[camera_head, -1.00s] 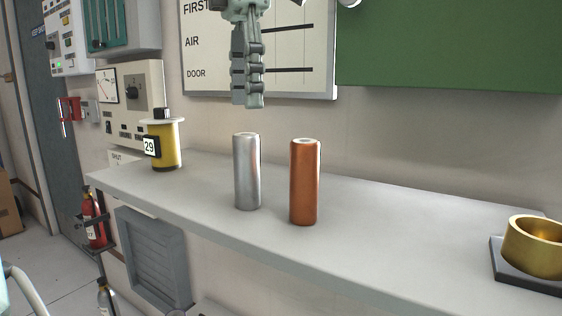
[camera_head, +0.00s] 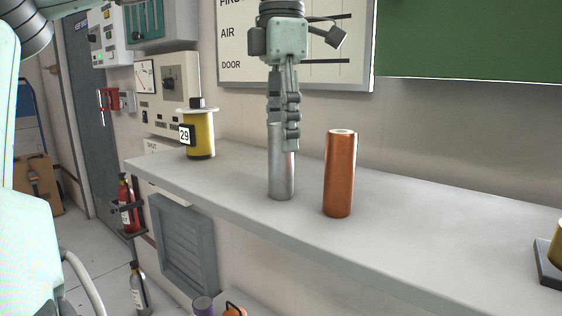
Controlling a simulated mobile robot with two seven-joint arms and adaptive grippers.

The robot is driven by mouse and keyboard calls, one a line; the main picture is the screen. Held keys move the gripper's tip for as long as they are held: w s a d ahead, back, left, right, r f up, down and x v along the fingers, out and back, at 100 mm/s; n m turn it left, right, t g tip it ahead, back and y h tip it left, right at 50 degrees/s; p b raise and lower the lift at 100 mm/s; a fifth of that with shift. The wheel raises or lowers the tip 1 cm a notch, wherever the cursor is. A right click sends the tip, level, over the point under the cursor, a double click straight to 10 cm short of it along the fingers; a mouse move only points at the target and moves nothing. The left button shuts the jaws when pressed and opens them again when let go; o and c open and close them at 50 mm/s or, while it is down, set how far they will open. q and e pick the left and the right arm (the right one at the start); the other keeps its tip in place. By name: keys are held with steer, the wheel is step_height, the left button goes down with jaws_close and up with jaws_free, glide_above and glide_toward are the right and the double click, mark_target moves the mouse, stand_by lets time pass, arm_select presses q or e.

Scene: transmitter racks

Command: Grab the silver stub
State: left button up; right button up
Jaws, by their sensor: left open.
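The silver stub (camera_head: 282,181) is an upright metallic cylinder on the grey shelf (camera_head: 430,228). My left gripper (camera_head: 284,136) points straight down at it from above. Its fingers overlap the upper part of the stub in the picture and hide its top. The fingers are seen edge-on, one nearly in front of the other, and the jaws are open. I cannot tell whether they touch the stub. My right gripper does not show.
A copper-coloured cylinder (camera_head: 340,174) stands upright close to the right of the stub. A yellow spool tagged 29 (camera_head: 200,137) stands at the shelf's left end. A brass cup's dark base (camera_head: 545,268) is at the right edge. The wall board (camera_head: 345,50) is behind the gripper.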

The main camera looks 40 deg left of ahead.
arm_select(q)
jaws_close()
steer(key=shift+r, duration=0.1)
stand_by(0.4)
